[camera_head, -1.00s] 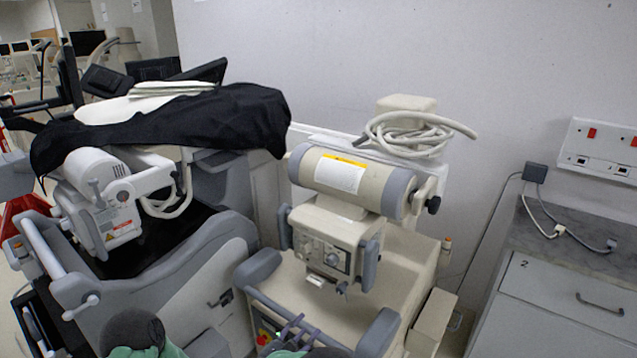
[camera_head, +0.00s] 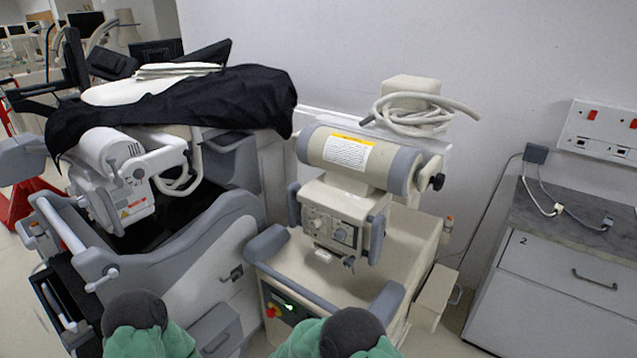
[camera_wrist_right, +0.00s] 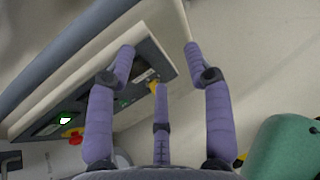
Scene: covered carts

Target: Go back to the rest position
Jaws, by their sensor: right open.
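My right gripper (camera_wrist_right: 160,75) shows in the right wrist view with its purple fingers spread apart, open and with nothing between them. Behind the fingers is the beige cart's dark control panel (camera_wrist_right: 75,118), with a green light and a red button. In the head view two green and dark grey arm parts of mine show at the bottom edge, and neither gripper's fingers are visible there. My left gripper is not in view.
A beige machine cart (camera_head: 420,235) stands close in front. A grey cart (camera_head: 190,240) under a black cover (camera_head: 215,105) stands at the left. A drawer cabinet (camera_head: 560,285) is at the right. A white wall (camera_head: 420,40) closes off the back.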

